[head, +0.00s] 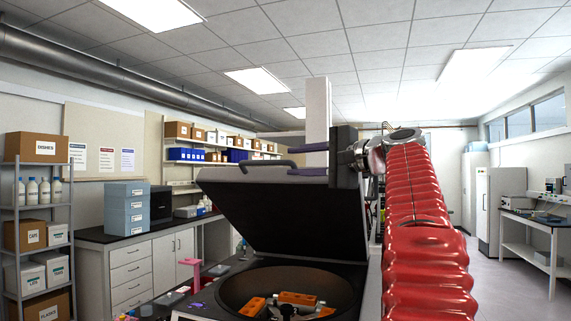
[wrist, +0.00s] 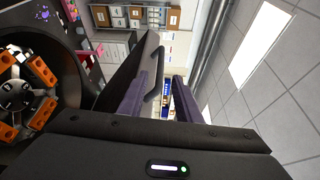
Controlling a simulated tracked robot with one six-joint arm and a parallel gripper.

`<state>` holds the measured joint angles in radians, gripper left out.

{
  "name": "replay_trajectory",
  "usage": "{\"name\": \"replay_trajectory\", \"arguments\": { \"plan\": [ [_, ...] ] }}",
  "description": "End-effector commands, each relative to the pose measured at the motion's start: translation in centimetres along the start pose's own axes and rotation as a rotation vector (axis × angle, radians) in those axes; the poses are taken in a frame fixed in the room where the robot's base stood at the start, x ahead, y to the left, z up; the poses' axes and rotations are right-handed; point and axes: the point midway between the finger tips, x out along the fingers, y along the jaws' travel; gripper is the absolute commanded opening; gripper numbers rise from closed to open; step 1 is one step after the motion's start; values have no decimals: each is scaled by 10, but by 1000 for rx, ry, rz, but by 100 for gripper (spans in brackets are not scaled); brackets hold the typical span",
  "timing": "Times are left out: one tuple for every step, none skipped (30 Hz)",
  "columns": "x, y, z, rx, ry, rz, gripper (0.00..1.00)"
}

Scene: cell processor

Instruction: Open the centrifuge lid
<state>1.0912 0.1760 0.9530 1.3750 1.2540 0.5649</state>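The centrifuge lid (head: 262,211) is raised and tilted up over the open bowl (head: 233,291), which holds a rotor with orange buckets (head: 297,298). A dark bar handle (head: 262,164) stands on the lid's upper edge. In the wrist view, the lid (wrist: 127,72) and its handle (wrist: 159,78) lie ahead of my fingers. My gripper (head: 284,160) has its two purple fingers apart at the lid's upper right. In the wrist view, the handle shows in the gap between the fingertips of my gripper (wrist: 161,76); I cannot tell whether either finger touches it.
A pink stand (head: 190,270) and small items lie on the bench left of the centrifuge. Blue-grey boxes (head: 125,208) stand on the counter behind. A shelf with boxes (head: 38,240) is at far left. The floor on the right (head: 500,275) is clear.

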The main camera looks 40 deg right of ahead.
Motion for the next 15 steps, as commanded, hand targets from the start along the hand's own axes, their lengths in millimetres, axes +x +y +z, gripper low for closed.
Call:
{"name": "replay_trajectory", "arguments": {
  "plan": [
    [-6, 0, 0, 0, 2, 1, 31],
    [-9, 0, 0, 0, 2, 1, 31],
    [-12, 0, 0, 0, 1, 1, 31],
    [-13, 0, 0, 0, 1, 1, 31],
    [-14, 0, 0, 0, 1, 0, 31],
    [-16, 0, 0, 0, 0, 0, 31],
    [-16, 0, 0, 0, 0, 0, 31],
    [-16, 0, 0, 0, 0, 0, 31],
    [-16, 0, 0, 0, 0, 0, 31],
    [-16, 0, 0, 0, 0, 0, 31],
    [-16, 0, 0, 0, 0, 0, 31],
    [-16, 0, 0, 0, 0, 0, 31],
    [-16, 0, 0, 0, 0, 0, 31],
    [-16, 0, 0, 0, 0, 0, 31],
    [-16, 0, 0, 0, 0, 0, 29]
  ]
}}
